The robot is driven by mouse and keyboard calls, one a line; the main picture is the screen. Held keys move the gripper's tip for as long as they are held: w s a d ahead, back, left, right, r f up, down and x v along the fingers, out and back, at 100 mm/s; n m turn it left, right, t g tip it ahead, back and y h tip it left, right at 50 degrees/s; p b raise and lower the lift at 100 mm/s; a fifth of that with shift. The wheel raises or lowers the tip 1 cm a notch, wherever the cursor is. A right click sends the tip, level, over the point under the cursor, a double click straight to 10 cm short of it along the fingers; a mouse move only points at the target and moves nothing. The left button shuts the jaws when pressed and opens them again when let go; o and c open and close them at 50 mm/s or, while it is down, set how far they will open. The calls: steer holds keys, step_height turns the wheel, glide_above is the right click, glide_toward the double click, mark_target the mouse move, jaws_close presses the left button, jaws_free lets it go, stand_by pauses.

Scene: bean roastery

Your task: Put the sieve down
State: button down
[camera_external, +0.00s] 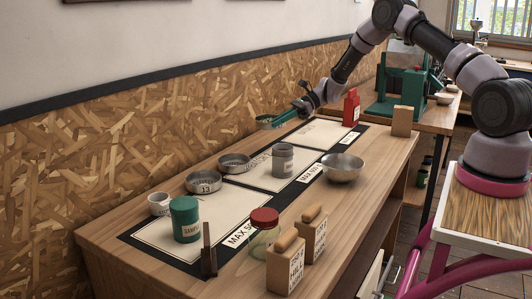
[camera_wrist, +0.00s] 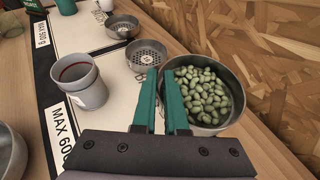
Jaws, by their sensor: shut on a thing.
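My gripper (camera_external: 297,108) is shut on a round metal sieve (camera_external: 270,123) full of green beans. In the wrist view the green fingers (camera_wrist: 163,78) are at the left edge of the sieve (camera_wrist: 238,82), and the beans hide its bottom. The exact grip on its rim is hard to see. The sieve looks level and appears raised above the back edge of the table. Two empty perforated sieves, one nearer the wall camera end (camera_external: 203,183) and one behind it (camera_external: 235,163), stand on the black-bordered mat (camera_external: 228,212).
A grey cup (camera_external: 282,160) stands mid-mat. The far mat panel (camera_external: 315,133) looks mostly clear. The wall (camera_external: 150,137) is close behind.

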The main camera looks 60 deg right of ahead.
mark_target(263, 125)
steer(key=w, duration=0.3)
steer(key=shift+a+f, duration=0.2)
steer(key=shift+a, duration=0.15)
steer(key=shift+m, duration=0.3)
step_height(263, 125, down, 5)
steer(key=shift+w+f, duration=0.15)
steer(key=shift+f, duration=1.95)
steer(key=shift+f, duration=0.1)
steer(key=c, duration=1)
jaws_free()
steer(key=shift+o, duration=0.2)
